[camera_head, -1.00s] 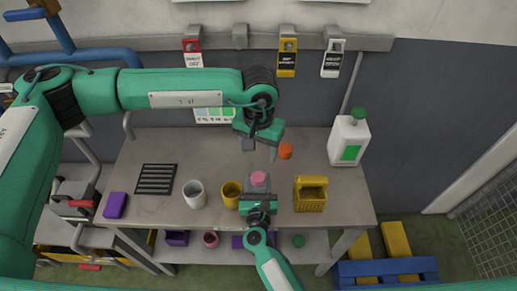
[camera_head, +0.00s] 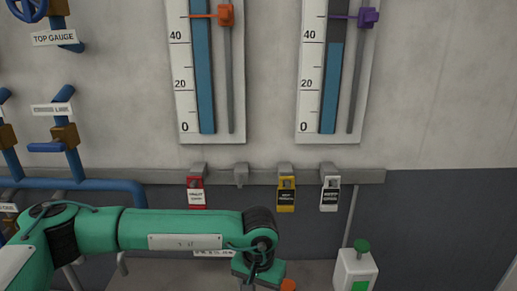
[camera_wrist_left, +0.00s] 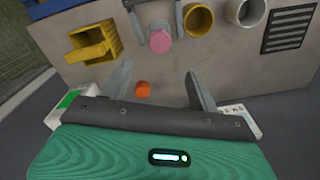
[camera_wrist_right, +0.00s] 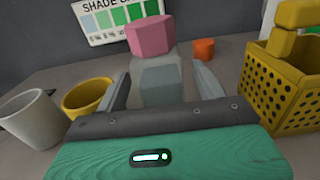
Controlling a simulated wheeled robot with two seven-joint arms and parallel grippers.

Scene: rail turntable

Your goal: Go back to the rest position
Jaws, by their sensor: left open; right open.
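My right gripper (camera_wrist_right: 163,85) is open in the right wrist view, one finger on either side of a grey piece with a pink six-sided top (camera_wrist_right: 150,37). I cannot tell whether the fingers touch it. The right gripper is outside the head view.
A yellow basket (camera_wrist_right: 285,90) stands right of my right gripper; a yellow cup (camera_wrist_right: 88,97) and a white cup (camera_wrist_right: 35,118) stand left. An orange piece (camera_wrist_right: 204,48) lies behind.

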